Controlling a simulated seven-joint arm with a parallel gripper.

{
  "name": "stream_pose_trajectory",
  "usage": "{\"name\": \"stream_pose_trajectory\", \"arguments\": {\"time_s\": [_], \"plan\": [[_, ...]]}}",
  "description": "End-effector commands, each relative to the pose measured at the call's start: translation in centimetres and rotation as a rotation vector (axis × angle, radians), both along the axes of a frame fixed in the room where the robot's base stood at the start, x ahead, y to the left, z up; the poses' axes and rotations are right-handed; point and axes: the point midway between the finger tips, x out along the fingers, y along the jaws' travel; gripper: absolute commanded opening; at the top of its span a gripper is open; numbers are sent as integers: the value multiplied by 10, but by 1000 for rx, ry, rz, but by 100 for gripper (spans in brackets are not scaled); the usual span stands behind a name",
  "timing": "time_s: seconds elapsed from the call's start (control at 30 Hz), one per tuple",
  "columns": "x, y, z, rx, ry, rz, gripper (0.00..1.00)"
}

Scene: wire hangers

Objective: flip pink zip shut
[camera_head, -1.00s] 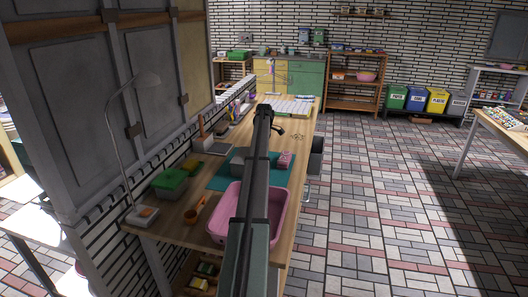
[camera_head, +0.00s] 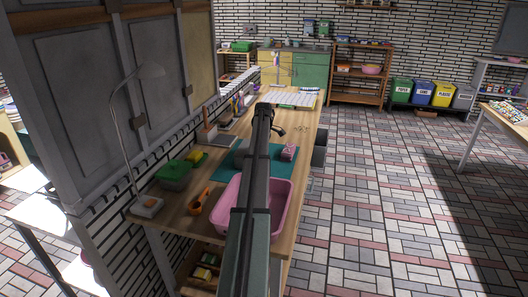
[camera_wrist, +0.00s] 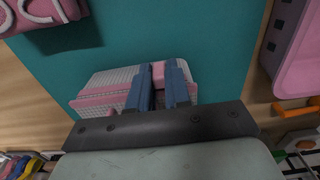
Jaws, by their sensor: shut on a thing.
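A pale grey mesh-like pouch with pink bands (camera_wrist: 105,95) lies on the teal mat (camera_wrist: 215,30) in the wrist view. My gripper (camera_wrist: 160,70) is over its right part, its two blue fingers shut on a small pink piece (camera_wrist: 158,76) between them. I take this piece to be part of the pink zip, but its shape is mostly hidden by the fingers. The lower edge of the pouch is hidden behind my gripper's body. In the head view my own arm hides the gripper, and only a grey bit beside the arm shows on the teal mat (camera_head: 222,170).
A pink block with white letters (camera_wrist: 40,15) is at the upper left of the wrist view; it also shows in the head view (camera_head: 289,152). A pink tub (camera_head: 285,195) stands at the near end of the bench. A green-lidded box (camera_head: 176,172) and orange scoop (camera_head: 198,203) are left of it.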

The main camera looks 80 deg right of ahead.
Motion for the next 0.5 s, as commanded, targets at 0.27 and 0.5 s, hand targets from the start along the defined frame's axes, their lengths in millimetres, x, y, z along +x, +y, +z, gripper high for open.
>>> {"name": "stream_pose_trajectory", "arguments": {"time_s": [0.27, 0.5], "plan": [[1, 0, 0, 0, -1, 1, 42], [1, 0, 0, 0, -1, 1, 43]]}}
